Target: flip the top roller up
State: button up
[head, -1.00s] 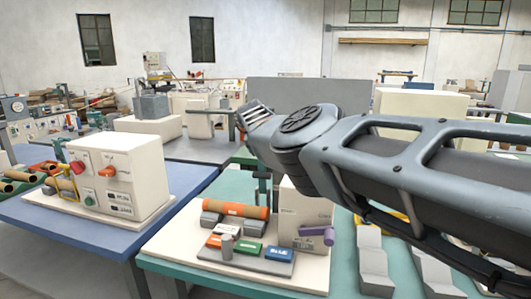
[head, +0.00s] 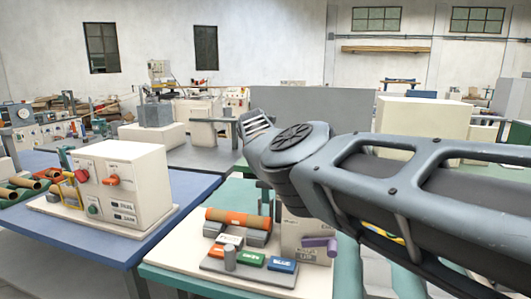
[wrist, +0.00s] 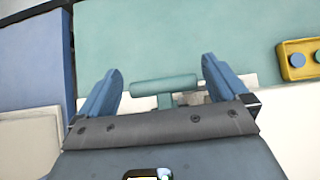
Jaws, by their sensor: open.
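The winder stands on a cream board on the teal table in the head view. It has an orange tube (head: 238,219) lying on grey rollers, a cream box (head: 297,232) and a purple handle (head: 319,244). A dark teal post (head: 265,198) rises behind the tube, partly hidden by my arm. In the wrist view a teal roller (wrist: 164,86) on a short stem lies crosswise between my fingers; it looks like the top roller. My gripper (wrist: 163,75) is open, one finger beyond each end of the roller, with gaps. Whether the roller is touched cannot be told. The fingertips are hidden in the head view.
Grey, green and blue labelled blocks (head: 250,260) sit at the winder's front. A blue table (head: 60,230) with a cream control box (head: 125,185) stands to the left. A yellow button box (wrist: 298,60) is at the right in the wrist view.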

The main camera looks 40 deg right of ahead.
jog(key=shift+p+v, duration=0.5)
jog(key=shift+v, duration=0.35)
jog(key=shift+s+v, duration=0.2)
jog(key=shift+v, duration=2.2)
jog(key=shift+a+f, duration=0.1)
jog(key=shift+f, duration=0.05)
